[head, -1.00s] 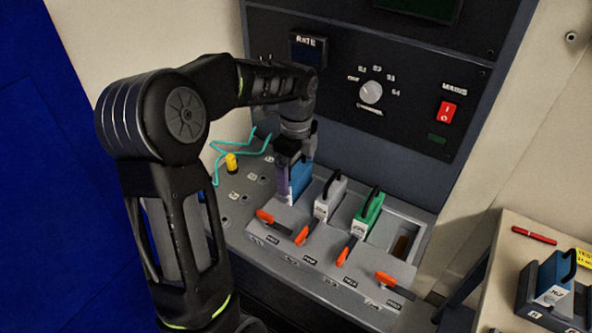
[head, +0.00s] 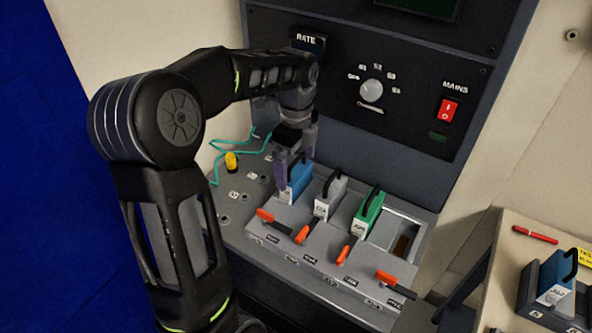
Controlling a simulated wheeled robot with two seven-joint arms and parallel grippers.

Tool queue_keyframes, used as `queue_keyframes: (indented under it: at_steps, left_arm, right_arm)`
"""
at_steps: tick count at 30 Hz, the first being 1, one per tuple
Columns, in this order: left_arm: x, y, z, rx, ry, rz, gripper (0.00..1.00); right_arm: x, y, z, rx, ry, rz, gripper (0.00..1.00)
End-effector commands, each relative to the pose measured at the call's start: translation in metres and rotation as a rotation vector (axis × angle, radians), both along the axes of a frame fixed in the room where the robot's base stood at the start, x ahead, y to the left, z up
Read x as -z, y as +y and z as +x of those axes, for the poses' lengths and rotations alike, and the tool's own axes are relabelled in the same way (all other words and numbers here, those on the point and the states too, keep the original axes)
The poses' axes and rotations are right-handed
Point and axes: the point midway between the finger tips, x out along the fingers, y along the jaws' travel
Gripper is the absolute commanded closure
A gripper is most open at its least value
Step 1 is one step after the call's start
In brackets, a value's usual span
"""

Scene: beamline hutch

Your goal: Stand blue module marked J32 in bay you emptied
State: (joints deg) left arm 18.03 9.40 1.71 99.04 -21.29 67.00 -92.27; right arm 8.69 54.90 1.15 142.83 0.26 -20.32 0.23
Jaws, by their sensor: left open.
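A blue module (head: 299,181) with a black handle stands upright in the leftmost bay of the grey rack. My left gripper (head: 294,162) is open just above it, its fingers near the handle; whether they touch it I cannot tell. A second blue module (head: 552,280) with a black handle and a white label stands in a dark holder (head: 524,287) on the side bench at the right. I cannot read either blue module's marking clearly. The rightmost bay (head: 402,243) of the rack is empty. My right gripper is not in view.
A white module (head: 328,199) and a green module (head: 368,216) stand in the middle bays. Orange levers (head: 396,286) line the rack front. A yellow plug (head: 231,160) and teal cable lie left. A red pen (head: 535,235) lies on the bench (head: 512,228).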

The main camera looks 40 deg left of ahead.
Motion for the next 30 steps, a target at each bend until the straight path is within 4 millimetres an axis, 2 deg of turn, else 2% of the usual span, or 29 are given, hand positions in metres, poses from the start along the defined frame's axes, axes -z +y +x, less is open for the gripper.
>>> queue_keyframes:
  at_steps: [6, 10, 30]
  left_arm:
    - [-0.036, 0.000, 0.001, -0.001, -0.002, -0.001, 0.00]
    - [-0.049, 0.000, 0.000, 0.000, -0.001, -0.001, 0.00]
    - [-0.052, 0.000, 0.000, 0.000, 0.000, -0.001, 0.00]
  right_arm:
    - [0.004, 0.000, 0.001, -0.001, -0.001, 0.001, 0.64]
    - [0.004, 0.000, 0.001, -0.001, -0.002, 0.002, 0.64]
    - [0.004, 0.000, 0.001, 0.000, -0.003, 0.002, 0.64]
